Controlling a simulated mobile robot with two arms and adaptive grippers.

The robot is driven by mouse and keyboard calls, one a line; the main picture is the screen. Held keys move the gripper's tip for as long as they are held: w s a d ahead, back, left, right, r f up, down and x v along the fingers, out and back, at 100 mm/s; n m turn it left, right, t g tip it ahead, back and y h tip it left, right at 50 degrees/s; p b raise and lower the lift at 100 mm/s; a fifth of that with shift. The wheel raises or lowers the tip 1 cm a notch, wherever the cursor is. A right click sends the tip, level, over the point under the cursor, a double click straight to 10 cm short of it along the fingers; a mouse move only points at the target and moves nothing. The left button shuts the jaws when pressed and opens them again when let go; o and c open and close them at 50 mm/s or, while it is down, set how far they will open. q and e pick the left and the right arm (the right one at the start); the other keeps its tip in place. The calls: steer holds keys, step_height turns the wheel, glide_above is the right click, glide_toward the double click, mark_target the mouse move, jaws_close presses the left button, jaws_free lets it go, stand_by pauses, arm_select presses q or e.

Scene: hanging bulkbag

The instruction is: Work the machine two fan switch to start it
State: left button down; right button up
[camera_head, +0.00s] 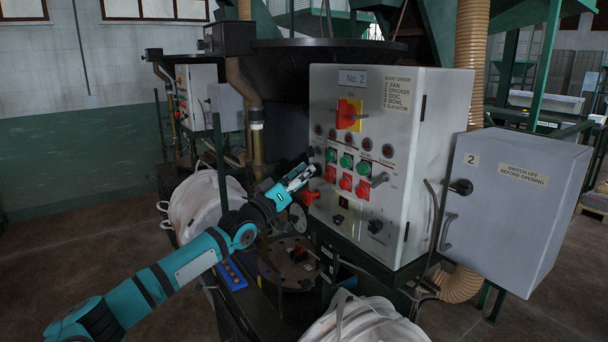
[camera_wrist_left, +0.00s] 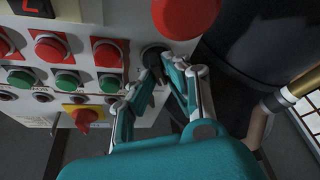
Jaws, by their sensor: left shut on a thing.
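The grey control panel (camera_head: 340,212) marked No. 2 stands in the middle of the head view. Its left gripper-side edge is where my left gripper (camera_head: 308,172) reaches the panel face. In the wrist view, which shows the panel upside down, my left gripper (camera_wrist_left: 157,82) is shut on a black switch (camera_wrist_left: 153,57) on the white panel face. The fingers hide part of this switch, and its label cannot be read. In the head view the gripper covers the switch. My right gripper is in neither view.
Green buttons (camera_head: 346,161) and red buttons (camera_head: 345,183) sit close beside the gripper. A red knob (camera_head: 310,197) juts out just below it. A red-yellow main switch (camera_head: 348,115) is above. A grey box (camera_head: 520,200) stands right; a white bag (camera_head: 360,322) is below.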

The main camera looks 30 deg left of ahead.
arm_select(q)
steer(key=shift+a+r, duration=0.1)
steer(key=shift+a+r+m+g+h, duration=0.1)
steer(key=shift+m+g+h, duration=0.45)
steer(key=shift+m+h, duration=1.55)
steer(key=shift+d+m+g+h, duration=0.1)
steer(key=shift+m+g+h, duration=0.5)
steer(key=shift+m, duration=3.05)
steer(key=shift+a+r+m+g+h, duration=0.1)
steer(key=shift+m+g+h, duration=0.35)
steer(key=shift+m+h, duration=1.7)
steer(key=shift+m+y, duration=0.75)
steer(key=shift+m, duration=0.15)
steer(key=c, duration=1.5)
jaws_free()
steer(key=shift+w+f, duration=0.1)
steer(key=shift+o, duration=0.7)
steer(key=shift+f, duration=0.1)
steer(key=v, duration=1.1)
steer(key=shift+s, duration=0.4)
